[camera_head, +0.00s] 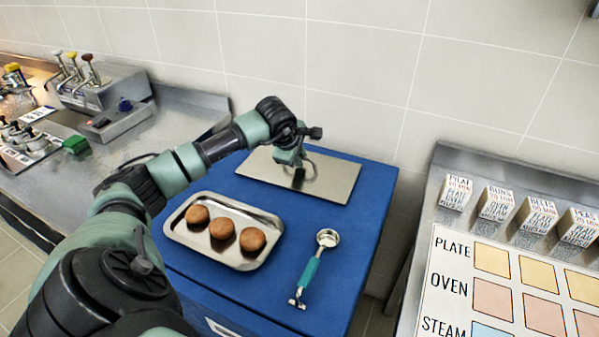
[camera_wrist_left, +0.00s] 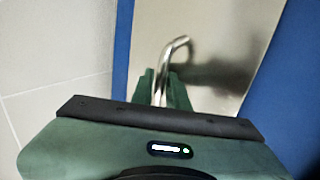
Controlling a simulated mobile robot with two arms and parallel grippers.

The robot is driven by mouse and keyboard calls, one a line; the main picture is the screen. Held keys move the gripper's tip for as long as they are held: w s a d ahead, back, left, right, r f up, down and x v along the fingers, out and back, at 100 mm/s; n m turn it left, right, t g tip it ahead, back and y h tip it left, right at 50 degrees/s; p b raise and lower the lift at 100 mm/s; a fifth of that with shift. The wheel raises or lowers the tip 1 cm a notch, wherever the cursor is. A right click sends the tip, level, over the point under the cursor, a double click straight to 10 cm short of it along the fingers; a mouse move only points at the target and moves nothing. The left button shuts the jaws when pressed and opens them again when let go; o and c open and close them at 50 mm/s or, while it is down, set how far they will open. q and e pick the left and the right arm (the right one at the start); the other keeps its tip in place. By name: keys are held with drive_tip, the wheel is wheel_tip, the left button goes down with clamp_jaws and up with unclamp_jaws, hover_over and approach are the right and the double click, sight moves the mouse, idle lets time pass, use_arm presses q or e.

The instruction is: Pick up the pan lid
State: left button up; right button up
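The pan lid (camera_head: 333,181) is a flat, shiny rectangular metal plate with a bent metal handle, lying at the back of the blue-topped unit. In the left wrist view the lid (camera_wrist_left: 215,35) fills the upper middle, and its curved handle rises between my fingers. My left gripper (camera_head: 297,176) is over the lid's middle, at the handle. In the left wrist view the green fingers of my left gripper (camera_wrist_left: 163,92) sit close on both sides of the handle and look shut on it. My right gripper is not in view.
A metal tray (camera_head: 183,238) with three brown patties stands in front of the lid. A teal-handled scoop (camera_head: 310,272) lies to its right. The blue top (camera_head: 364,230) is clear at the right. A steel counter with labelled blocks (camera_head: 497,203) stands right, and a tiled wall behind.

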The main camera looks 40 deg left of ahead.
use_arm(q)
clamp_jaws()
drive_tip(key=shift+r, duration=0.1)
idle(1.3)
